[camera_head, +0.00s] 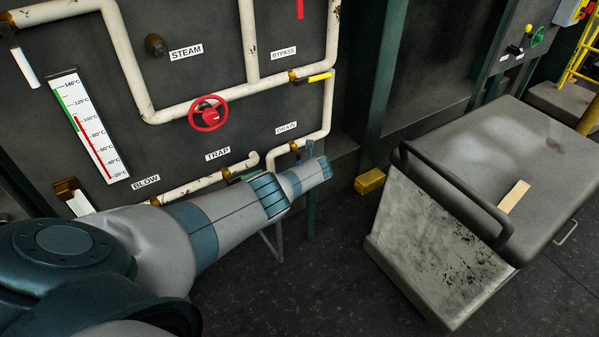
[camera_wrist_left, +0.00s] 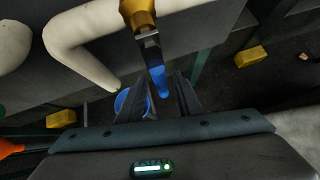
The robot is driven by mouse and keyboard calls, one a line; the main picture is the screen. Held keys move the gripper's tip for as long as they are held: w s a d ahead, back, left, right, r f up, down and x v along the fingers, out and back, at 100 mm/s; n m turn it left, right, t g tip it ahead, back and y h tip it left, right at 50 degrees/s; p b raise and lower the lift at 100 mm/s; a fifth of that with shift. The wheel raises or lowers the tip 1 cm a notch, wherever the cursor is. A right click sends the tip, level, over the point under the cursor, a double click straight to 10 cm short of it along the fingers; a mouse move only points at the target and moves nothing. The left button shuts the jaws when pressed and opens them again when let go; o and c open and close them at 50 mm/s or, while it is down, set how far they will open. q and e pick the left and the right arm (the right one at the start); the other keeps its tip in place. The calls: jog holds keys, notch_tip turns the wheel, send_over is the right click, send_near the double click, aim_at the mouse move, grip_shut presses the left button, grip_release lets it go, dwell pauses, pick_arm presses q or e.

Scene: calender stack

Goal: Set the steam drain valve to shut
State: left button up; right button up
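The steam drain valve shows in the left wrist view as a brass body (camera_wrist_left: 140,14) on a pale pipe, with a metal lever ending in a blue handle (camera_wrist_left: 158,80). In this view the lever points down the picture, appearing crosswise to the pipe. My left gripper (camera_wrist_left: 168,98) has its two dark fingers apart, with the handle's end at the gap between them; I cannot tell whether they touch it. In the head view the brass valve (camera_head: 294,146) sits below the DRAIN label (camera_head: 286,128), and my left arm hides the gripper. My right gripper is not in view.
A red handwheel (camera_head: 208,113) and a yellow-handled bypass valve (camera_head: 318,77) are on the panel above. A grey cabinet with a rail (camera_head: 455,195) stands at right. A yellow block (camera_head: 370,181) lies between. A blue round part (camera_wrist_left: 122,101) is partly hidden behind the fingers.

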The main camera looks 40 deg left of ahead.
pick_arm(q)
jog(key=shift+d+r, duration=0.1)
jog(key=p+v, duration=0.5)
jog(key=v, duration=1.2)
jog(key=shift+p, duration=0.4)
jog(key=shift+r, duration=0.1)
dwell(0.4)
